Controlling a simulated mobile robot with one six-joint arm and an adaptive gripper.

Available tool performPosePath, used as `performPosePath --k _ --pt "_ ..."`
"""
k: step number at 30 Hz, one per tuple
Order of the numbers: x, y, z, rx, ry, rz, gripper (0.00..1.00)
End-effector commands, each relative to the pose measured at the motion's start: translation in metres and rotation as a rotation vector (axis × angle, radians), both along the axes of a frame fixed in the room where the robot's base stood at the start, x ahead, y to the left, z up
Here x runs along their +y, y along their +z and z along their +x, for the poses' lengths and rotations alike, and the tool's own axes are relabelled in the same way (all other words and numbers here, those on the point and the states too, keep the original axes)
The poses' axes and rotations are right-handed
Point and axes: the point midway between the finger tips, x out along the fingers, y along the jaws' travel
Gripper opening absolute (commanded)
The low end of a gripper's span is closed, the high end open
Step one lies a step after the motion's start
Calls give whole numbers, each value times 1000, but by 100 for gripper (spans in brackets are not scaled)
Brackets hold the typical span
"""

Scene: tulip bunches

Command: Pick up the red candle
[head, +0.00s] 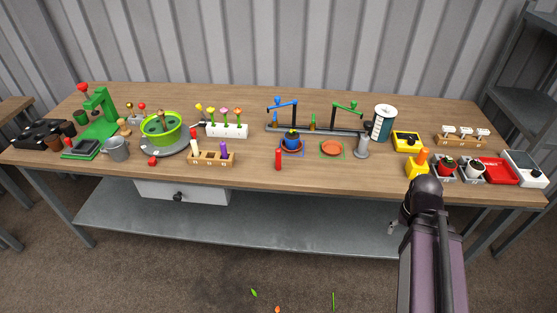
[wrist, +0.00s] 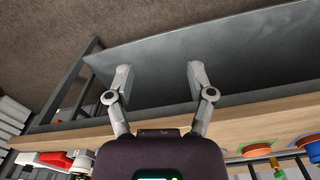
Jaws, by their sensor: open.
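The red candle (head: 278,159) stands upright on the wooden table (head: 330,178), near its front edge and left of the blue pot on its saucer. A wooden block (head: 211,160) to its left holds a pale candle (head: 196,148) and a purple candle (head: 223,151). My gripper (wrist: 160,78) is open and empty in the wrist view, its fingers spread over the grey lower shelf (wrist: 158,60) and the table's front edge. In the head view my arm is at the right front, well away from the red candle, and hides most of the gripper. I cannot make out the candle in the wrist view.
The blue pot (head: 291,137) and an orange saucer (head: 332,148) stand right of the candle. A grey cylinder (head: 362,147) is farther right. A white flower planter (head: 227,131) stands behind the block. Bare tabletop lies in front of the candle.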

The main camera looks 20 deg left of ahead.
Motion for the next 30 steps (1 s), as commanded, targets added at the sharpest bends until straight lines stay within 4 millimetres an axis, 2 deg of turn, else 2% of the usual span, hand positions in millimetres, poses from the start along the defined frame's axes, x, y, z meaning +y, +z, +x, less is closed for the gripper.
performPosePath --k 5,14,23,30 --pt "9 -1 8 -9 -11 -33 71" --pt "50 -3 35 -73 -74 -171 71" --pt "112 2 65 -224 -146 -320 71" --pt "173 11 83 -386 -195 -397 71"
